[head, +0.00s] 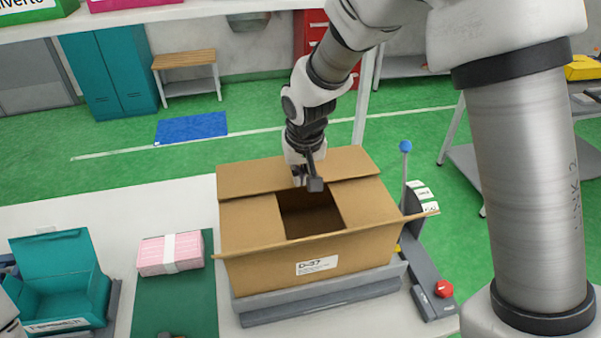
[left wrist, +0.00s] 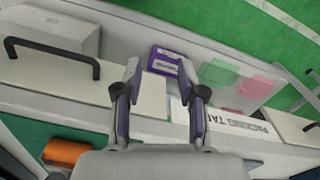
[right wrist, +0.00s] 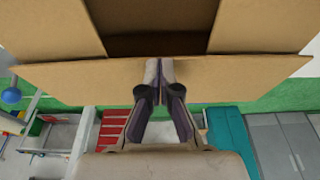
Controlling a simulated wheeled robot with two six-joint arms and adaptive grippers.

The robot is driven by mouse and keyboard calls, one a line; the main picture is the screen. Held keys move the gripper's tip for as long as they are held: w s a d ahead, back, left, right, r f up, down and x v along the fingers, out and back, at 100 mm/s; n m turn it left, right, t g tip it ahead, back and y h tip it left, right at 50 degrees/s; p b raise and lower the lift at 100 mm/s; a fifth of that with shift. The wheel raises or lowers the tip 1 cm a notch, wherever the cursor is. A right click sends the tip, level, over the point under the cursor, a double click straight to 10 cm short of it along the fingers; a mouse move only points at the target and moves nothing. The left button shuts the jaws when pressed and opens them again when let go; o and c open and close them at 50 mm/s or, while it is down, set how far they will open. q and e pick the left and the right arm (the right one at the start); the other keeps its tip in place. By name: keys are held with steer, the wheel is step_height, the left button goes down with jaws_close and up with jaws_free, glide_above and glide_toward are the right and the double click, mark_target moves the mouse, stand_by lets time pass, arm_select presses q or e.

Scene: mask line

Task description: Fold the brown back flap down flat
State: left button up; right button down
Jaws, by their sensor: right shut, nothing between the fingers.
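The cardboard box (head: 250,277) stands on a grey scale. Its brown back flap (head: 245,180) appears folded forward over the rear ends of the two side flaps; I cannot tell whether it lies fully flat. The middle of the box is open and dark inside. My right gripper (head: 308,184) is shut and empty, over the front edge of the back flap. In the right wrist view its closed fingertips (right wrist: 160,66) overlap the flap (right wrist: 225,80); contact is unclear. My left gripper (left wrist: 168,80) is open and empty, away from the box, over another part of the workplace.
A pink pack (head: 165,254) lies on a green mat left of the box, with a teal box (head: 62,280) further left. A lever with a blue knob (head: 405,146) and a red button (head: 443,289) stand close to the box's right.

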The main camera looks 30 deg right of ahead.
arm_select(q)
steer(key=shift+s+a+f+b, duration=0.15)
steer(key=shift+s+f+b, duration=0.35)
steer(key=shift+f+b, duration=0.1)
arm_select(e)
steer(key=shift+s+a+f, duration=0.1)
steer(key=shift+s+f, duration=0.25)
steer(key=shift+f, duration=0.25)
steer(key=shift+s+a+f, duration=0.1)
steer(key=shift+s+f, duration=0.2)
steer(key=shift+f, duration=0.25)
arm_select(q)
steer(key=shift+r, duration=0.1)
step_height(320, 180, up, 3)
steer(key=p, duration=0.3)
steer(key=shift+w+r, duration=0.1)
arm_select(e)
steer(key=w+v, duration=0.1)
steer(key=v, duration=1.3)
steer(key=shift+r, duration=0.45)
